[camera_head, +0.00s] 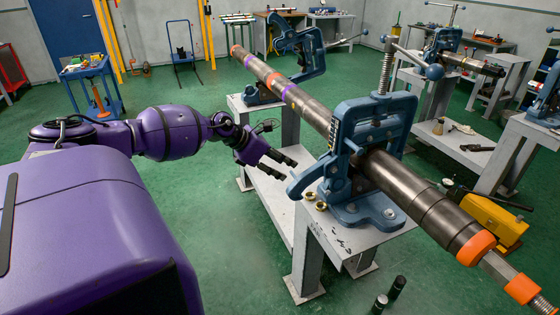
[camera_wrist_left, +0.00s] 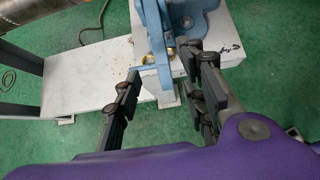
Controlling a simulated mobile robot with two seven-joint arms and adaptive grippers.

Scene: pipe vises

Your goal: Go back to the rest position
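My left gripper (camera_head: 284,163) is at the end of my purple left arm, over the gap beside the near vise stand. Its black fingers are spread apart and hold nothing; this also shows in the left wrist view (camera_wrist_left: 163,100). Beyond the fingertips is the blue near pipe vise (camera_head: 355,150), bolted to a white stand. A long dark steel pipe (camera_head: 420,198) with orange end rings runs through it to a far blue vise (camera_head: 300,50), which stands open. My right gripper is not in view.
Brass fittings (camera_head: 314,199) lie on the near stand's edge. A low white shelf (camera_head: 270,200) joins the stands. A yellow toolbox (camera_head: 495,225) is at the right, and a blue cart (camera_head: 88,80) is at the back left. Green floor (camera_head: 225,235) is clear beneath my left arm.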

